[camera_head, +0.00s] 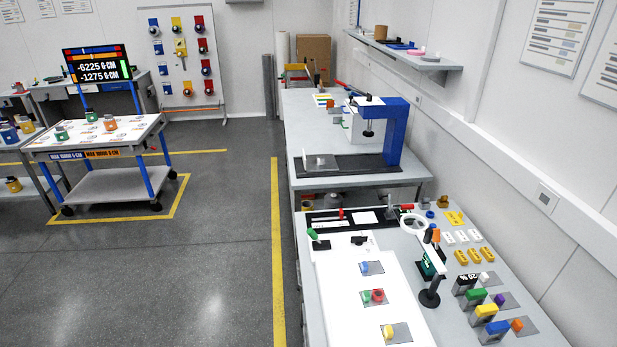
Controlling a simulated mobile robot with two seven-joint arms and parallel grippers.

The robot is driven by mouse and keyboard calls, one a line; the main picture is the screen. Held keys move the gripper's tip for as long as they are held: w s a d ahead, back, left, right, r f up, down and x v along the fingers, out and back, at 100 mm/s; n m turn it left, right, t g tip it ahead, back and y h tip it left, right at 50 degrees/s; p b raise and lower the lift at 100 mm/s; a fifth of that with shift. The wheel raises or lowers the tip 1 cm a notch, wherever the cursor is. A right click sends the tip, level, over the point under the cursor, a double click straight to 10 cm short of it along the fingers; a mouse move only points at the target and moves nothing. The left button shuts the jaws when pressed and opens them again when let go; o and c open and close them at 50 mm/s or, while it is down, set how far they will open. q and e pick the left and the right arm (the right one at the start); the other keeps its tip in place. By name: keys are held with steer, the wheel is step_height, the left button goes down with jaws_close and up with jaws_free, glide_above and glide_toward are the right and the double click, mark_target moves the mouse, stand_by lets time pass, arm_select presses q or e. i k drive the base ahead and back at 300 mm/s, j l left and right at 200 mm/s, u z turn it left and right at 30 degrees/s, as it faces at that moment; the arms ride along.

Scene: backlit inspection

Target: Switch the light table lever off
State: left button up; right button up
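The light table (345,315) is a bright white panel on the near right workbench. A small lever with a green knob (312,232) stands on a black base at the panel's far left corner, its knob tilted to the left. Its on or off position cannot be told. A black strip behind the panel bears a small red upright piece (340,213). A red-tipped handle (405,206) sits farther right. On the panel lie grey plates with blue, green, red and yellow pieces (389,331). Neither of my grippers is in view.
A lamp-like stand (430,297) and several colored blocks (486,311) occupy the bench's right side. Another bench (345,182) with a blue frame (393,140) stands behind. A wheeled cart (110,185) is at the left. The grey floor (190,280) left of the workbench is clear.

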mark_target(310, 233)
steer(key=i+j+z, duration=0.3)
steer(key=i+j, duration=0.2)
steer(key=i+j+z, duration=0.1)
steer(key=i+j, duration=0.15)
steer(key=i+j+z, duration=0.15)
steer(key=j, duration=0.2)
steer(key=i+j+z, duration=0.3)
steer(key=i+j, duration=0.15)
steer(key=j, duration=0.25)
steer(key=i+j+z, duration=0.15)
steer(key=j, duration=0.25)
steer(key=i+j+z, duration=0.1)
steer(key=j, duration=0.3)
